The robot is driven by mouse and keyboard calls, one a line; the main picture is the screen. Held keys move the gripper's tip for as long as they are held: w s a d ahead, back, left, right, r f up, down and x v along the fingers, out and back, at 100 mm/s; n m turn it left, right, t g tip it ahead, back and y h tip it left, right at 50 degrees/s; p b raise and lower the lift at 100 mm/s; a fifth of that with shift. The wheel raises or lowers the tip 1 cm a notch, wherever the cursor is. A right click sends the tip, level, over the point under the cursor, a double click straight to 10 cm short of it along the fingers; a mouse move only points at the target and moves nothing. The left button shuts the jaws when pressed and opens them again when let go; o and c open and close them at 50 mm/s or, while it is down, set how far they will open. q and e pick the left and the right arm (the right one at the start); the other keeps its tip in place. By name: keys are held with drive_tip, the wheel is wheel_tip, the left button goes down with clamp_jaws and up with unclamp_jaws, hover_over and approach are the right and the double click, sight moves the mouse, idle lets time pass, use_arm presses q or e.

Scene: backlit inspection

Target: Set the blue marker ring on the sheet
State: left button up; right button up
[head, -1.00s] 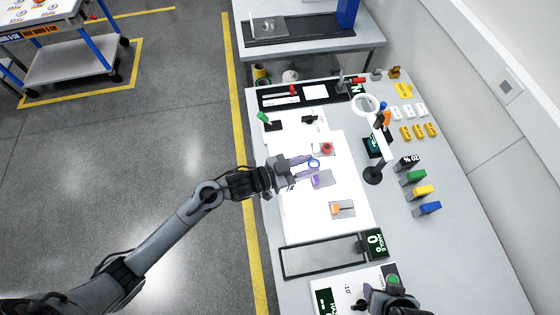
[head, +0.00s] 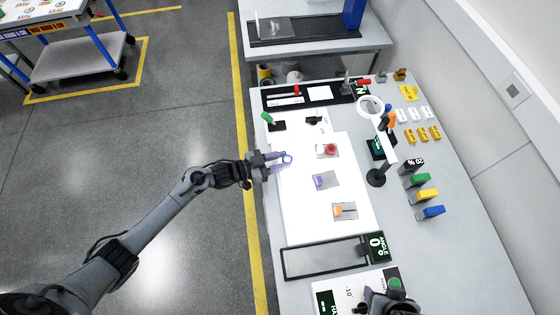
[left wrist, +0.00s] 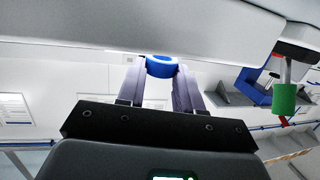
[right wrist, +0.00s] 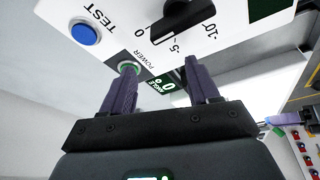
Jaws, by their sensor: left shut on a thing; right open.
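The blue marker ring (head: 286,159) is between the fingertips of my left gripper (head: 279,160), which is shut on it. The ring also shows in the left wrist view (left wrist: 161,66), held at the tips of the two purple-grey fingers. In the head view it appears over the left part of the white lit sheet (head: 298,205); its height above the sheet is hard to tell. My right gripper (right wrist: 160,92) is open and empty. It is by the control panel (right wrist: 125,45) with the blue TEST button and a dark knob.
On the sheet lie plates with a red part (head: 328,150), a purple part (head: 325,181) and an orange part (head: 344,211). A magnifier lamp (head: 370,107) stands to the right. Coloured blocks (head: 424,196) line the right side. The sheet's lower left is clear.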

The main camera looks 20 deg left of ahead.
use_arm(q)
drive_tip(key=shift+f, duration=0.45)
drive_tip(key=shift+f, duration=0.15)
drive_tip(key=o, duration=1)
drive_tip(key=v, duration=1)
drive_tip(key=s+d+n+y, duration=0.1)
drive_tip(key=y, duration=0.1)
drive_tip(key=s+d+f+n+y, duration=0.1)
drive_tip(key=y, duration=0.2)
drive_tip(key=s+d+n+y, duration=0.1)
drive_tip(key=s+y, duration=0.1)
drive_tip(key=shift+s+d+f+y+b, duration=0.1)
drive_tip(key=shift+d+f+y+b, duration=0.05)
drive_tip(key=shift+d+y+b, duration=0.2)
drive_tip(key=shift+o, duration=0.5)
drive_tip(key=s+a+r+n+g+y, duration=0.1)
drive_tip(key=s+r+n+g+y, duration=0.1)
drive_tip(key=s, duration=0.6)
drive_tip(key=s+a+r+n+g+y, duration=0.1)
drive_tip(key=s+r+n+g+y, duration=0.1)
drive_tip(key=s+g, duration=0.3)
drive_tip(key=s, duration=0.3)
